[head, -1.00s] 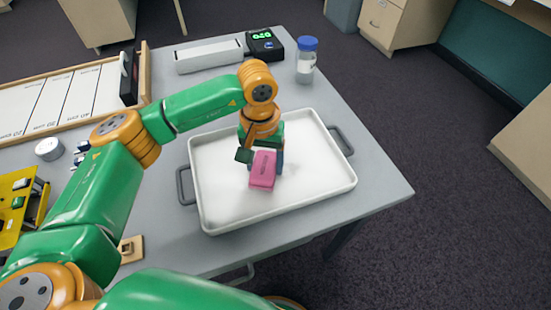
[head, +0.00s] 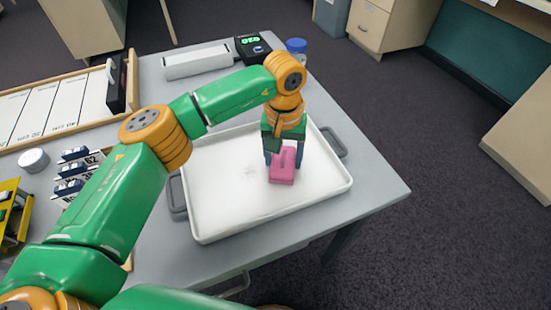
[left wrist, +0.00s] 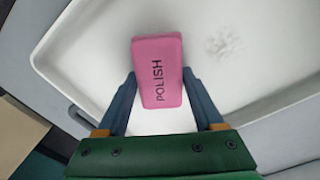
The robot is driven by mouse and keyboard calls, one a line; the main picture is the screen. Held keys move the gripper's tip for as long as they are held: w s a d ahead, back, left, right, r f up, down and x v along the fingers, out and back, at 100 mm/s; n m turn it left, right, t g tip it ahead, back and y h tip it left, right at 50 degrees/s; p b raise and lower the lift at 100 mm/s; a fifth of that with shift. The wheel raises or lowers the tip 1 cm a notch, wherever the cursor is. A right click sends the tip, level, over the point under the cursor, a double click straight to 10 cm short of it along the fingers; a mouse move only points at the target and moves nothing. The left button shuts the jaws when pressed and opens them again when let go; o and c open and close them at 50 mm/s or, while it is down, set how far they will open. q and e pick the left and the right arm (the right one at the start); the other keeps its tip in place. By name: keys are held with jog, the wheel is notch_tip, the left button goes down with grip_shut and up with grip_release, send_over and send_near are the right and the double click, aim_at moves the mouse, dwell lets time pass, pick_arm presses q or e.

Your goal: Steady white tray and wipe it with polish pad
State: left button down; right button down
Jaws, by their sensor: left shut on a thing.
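The white tray (head: 217,195) lies on the grey table, with a grey handle on its left and one on its right. A faint grey smudge (head: 249,172) shows on its floor, left of the pad; it also shows in the left wrist view (left wrist: 224,45). My left gripper (head: 285,157) points down over the right part of the tray and is shut on the pink polish pad (head: 282,175). The pad, lettered POLISH in the left wrist view (left wrist: 158,68), is at the tray floor; I cannot tell if it touches. My right gripper is not in view.
A blue-capped jar (head: 297,46), a device with a green display (head: 253,47) and a pale bar (head: 197,61) stand behind the tray. A framed board (head: 62,105), a grey-white disc (head: 33,160), number tags (head: 72,170) and a yellow rack (head: 10,210) are left.

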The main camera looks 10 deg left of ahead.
aim_at(261, 173)
pick_arm(q)
jog(key=a, duration=0.1)
jog(key=s+a, duration=0.1)
jog(key=shift+s+a, duration=0.3)
jog(key=shift+a, duration=0.1)
jog(key=shift+s+a+f+b, duration=0.15)
jog(key=shift+s+a+b, duration=0.4)
jog(key=shift+a, duration=0.25)
jog(key=shift+s+a, duration=0.4)
jog(key=shift+a, duration=0.05)
notch_tip(261, 173, up, 6)
jog(key=p, duration=0.4)
notch_tip(261, 173, up, 3)
jog(key=shift+r+p, duration=0.1)
jog(key=shift+p, duration=1.1)
